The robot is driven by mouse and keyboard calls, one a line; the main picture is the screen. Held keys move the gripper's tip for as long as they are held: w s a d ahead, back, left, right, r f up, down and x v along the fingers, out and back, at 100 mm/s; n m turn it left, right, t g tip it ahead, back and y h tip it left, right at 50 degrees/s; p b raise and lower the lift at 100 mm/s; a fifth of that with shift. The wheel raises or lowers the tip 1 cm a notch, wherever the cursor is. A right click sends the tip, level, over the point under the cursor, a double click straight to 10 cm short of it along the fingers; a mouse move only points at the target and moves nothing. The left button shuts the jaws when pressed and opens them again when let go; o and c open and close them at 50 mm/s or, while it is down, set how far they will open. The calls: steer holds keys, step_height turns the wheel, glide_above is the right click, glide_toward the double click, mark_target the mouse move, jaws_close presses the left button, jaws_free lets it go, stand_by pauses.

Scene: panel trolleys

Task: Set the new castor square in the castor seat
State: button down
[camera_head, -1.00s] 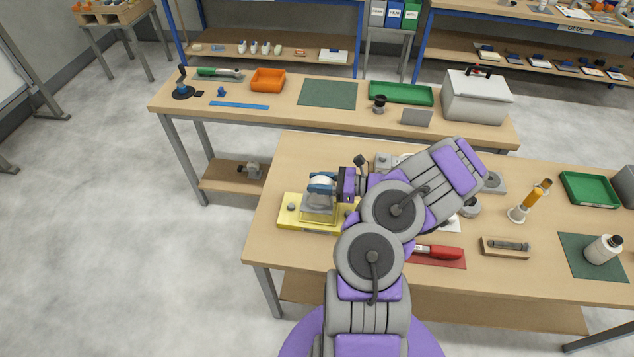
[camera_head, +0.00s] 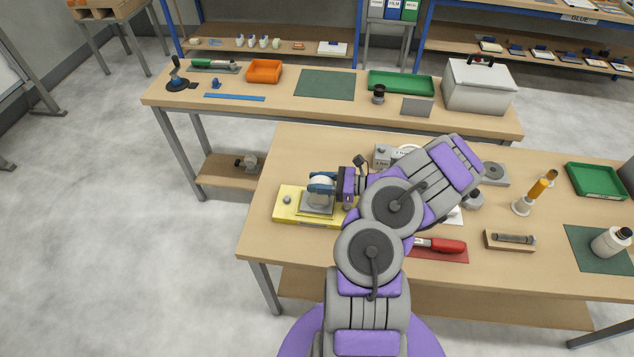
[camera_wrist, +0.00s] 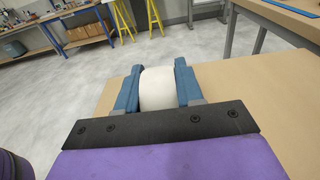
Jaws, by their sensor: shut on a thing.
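My gripper (camera_head: 322,183) is shut on the new castor (camera_wrist: 157,90), whose white wheel sits between its two blue fingers in the wrist view. In the head view the castor's wheel (camera_head: 320,180) is partly covered by the fingers. Below it is a grey square plate (camera_head: 316,208) at the yellow castor seat (camera_head: 289,216), on the left of the near bench. The plate looks low and close to the seat; I cannot tell whether it is fully down or square. My arm hides the right end of the seat.
The bench left of the seat is clear. A second bench (camera_head: 200,108) stands behind.

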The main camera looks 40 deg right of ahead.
steer(key=c, duration=1.1)
jaws_free()
steer(key=shift+d, duration=0.1)
steer(key=o, duration=0.5)
steer(key=shift+a+r, duration=0.1)
steer(key=shift+a, duration=0.4)
steer(key=shift+c, duration=0.2)
steer(key=shift+s+d, duration=0.15)
steer(key=shift+d, duration=0.15)
steer(key=p+v, duration=0.3)
steer(key=v, duration=1.4)
steer(key=shift+a, duration=0.2)
